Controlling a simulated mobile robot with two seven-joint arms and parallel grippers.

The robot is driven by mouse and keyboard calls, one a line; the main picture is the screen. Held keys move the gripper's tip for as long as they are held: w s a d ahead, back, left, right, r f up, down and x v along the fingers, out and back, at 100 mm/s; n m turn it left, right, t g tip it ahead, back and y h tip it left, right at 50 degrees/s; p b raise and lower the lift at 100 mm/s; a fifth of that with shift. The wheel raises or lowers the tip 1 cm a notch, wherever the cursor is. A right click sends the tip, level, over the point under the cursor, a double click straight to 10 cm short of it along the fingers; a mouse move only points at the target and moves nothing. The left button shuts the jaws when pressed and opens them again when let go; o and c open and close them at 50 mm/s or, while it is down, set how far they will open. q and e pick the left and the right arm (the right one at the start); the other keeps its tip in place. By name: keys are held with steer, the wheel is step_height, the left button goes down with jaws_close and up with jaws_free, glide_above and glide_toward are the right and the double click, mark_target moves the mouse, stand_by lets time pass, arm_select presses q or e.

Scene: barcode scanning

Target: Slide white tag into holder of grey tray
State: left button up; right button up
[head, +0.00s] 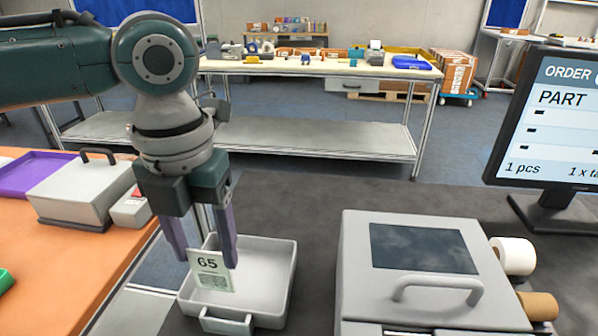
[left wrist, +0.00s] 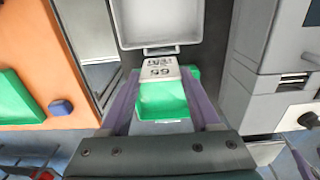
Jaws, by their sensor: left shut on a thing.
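My left gripper (head: 208,262) points down over the near left part of the grey tray (head: 280,275). Its two purple fingers are shut on the white tag (head: 208,272), which bears the number 65 and a barcode. In the head view the tag stands nearly upright, slightly tilted, in front of the tray's inside. The tray's holder (head: 226,322) juts from its near side. In the left wrist view the tag (left wrist: 158,70) lies between the fingers, close to the holder (left wrist: 158,50). I cannot tell whether tag and holder touch. My right gripper is out of view.
A grey machine (head: 415,290) with a handled lid stands right of the tray. A monitor (head: 545,120) is at the far right. A green bin (left wrist: 165,100) lies below the tag in the wrist view. An orange table (head: 70,255) is at left. Dark tabletop behind the tray is clear.

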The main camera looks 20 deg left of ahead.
mark_target(217, 286)
arm_select(q)
steer(key=shift+d+f+b, duration=0.15)
steer(key=shift+f+b, duration=0.55)
steer(key=shift+b, duration=0.05)
step_height(217, 286, down, 3)
steer(key=b, duration=0.4)
steer(key=shift+f, duration=0.2)
steer(key=shift+f+b, duration=0.45)
steer(key=shift+f, duration=0.95)
steer(key=o, duration=1.4)
steer(key=shift+c, duration=0.2)
step_height(217, 286, up, 10)
